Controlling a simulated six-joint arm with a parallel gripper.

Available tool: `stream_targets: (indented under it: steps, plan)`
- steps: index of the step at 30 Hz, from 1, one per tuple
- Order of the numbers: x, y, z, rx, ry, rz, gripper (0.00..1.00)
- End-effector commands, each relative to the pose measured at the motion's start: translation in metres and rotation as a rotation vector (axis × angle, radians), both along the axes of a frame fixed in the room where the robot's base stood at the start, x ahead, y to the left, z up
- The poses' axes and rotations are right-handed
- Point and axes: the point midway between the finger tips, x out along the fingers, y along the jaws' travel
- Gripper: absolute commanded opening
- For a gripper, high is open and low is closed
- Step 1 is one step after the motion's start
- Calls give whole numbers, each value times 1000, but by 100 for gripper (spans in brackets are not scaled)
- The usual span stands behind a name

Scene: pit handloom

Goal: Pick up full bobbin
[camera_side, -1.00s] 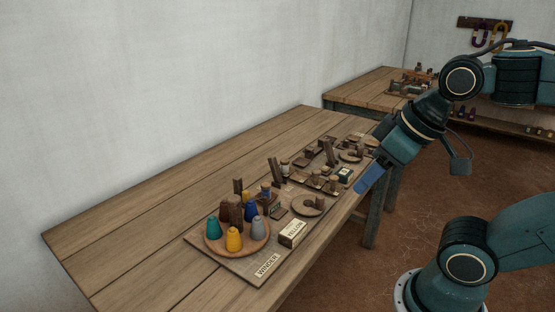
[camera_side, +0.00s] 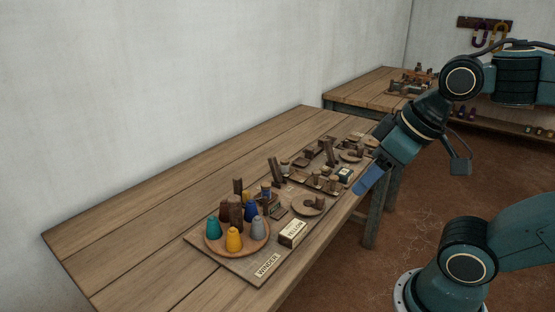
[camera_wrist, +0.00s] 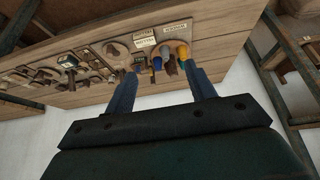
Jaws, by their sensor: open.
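My gripper (camera_side: 364,188) is open, with its blue fingers angled down beyond the front edge of the table, apart from the things on it. In the wrist view, both fingers of my gripper (camera_wrist: 162,74) are spread, with nothing held between them. A small bobbin with blue thread and a wooden top (camera_side: 266,190) stands at the back of the winder board (camera_side: 222,256). Other small bobbin-like pieces (camera_side: 317,176) stand on a board farther along. I cannot tell which one is the full bobbin.
A round wooden tray (camera_side: 217,252) holds several coloured cones, including a yellow one (camera_side: 234,239). A card reading YELLOW (camera_side: 293,232) and a shallow round dish (camera_side: 308,206) are near the front edge. Upright wooden posts (camera_side: 275,170) rise behind. The table's left part (camera_side: 130,232) is clear.

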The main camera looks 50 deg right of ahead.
Motion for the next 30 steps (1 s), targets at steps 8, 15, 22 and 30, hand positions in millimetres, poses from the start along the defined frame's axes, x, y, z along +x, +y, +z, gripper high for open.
stream_targets:
  steps: [8,15,22,30]
  plan:
    - [1,0,0,1,1,-3,55]
    - [16,1,3,42,15,-53,55]
    - [53,2,6,148,46,-181,55]
    - [107,-5,2,317,94,-368,55]
